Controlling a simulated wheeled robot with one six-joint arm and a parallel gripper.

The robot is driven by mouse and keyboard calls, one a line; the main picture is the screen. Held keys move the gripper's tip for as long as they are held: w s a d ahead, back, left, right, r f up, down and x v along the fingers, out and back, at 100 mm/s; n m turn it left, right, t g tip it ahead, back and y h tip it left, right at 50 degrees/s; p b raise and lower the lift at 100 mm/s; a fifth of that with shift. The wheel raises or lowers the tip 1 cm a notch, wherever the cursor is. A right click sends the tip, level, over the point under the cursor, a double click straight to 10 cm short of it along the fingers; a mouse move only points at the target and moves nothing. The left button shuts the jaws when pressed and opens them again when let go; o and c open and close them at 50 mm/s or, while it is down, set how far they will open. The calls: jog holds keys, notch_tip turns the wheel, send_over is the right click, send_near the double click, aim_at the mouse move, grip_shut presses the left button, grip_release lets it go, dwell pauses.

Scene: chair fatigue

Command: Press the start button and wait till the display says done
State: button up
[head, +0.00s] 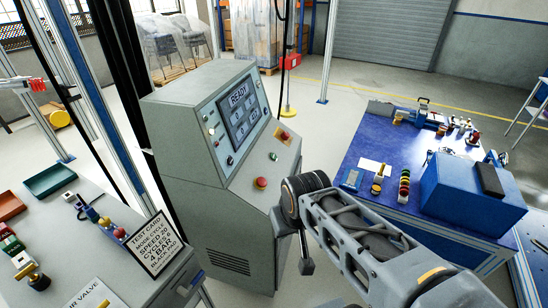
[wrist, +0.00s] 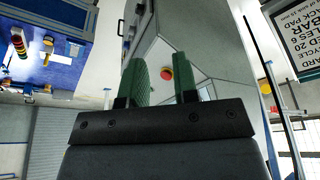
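A grey control console (head: 190,125) stands left of centre in the head view. Its display (head: 240,112) reads READY at the top, above several small tiles. A small green button (head: 273,156) sits on the sloped panel, between a red mushroom button (head: 261,183) and a red button on a yellow base (head: 284,135). No start label is legible. In the wrist view my gripper (wrist: 162,68) is open and empty, its green fingers apart. A red button (wrist: 167,73) shows beyond the gap between them. The head view does not show the fingers clearly.
A test card (head: 155,244) stands on the grey bench at left, near small trays and valves. A blue table (head: 385,140) with a blue box (head: 465,195) and several parts stands at right. Open floor lies behind the console.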

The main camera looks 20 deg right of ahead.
grip_shut()
dwell(1.1)
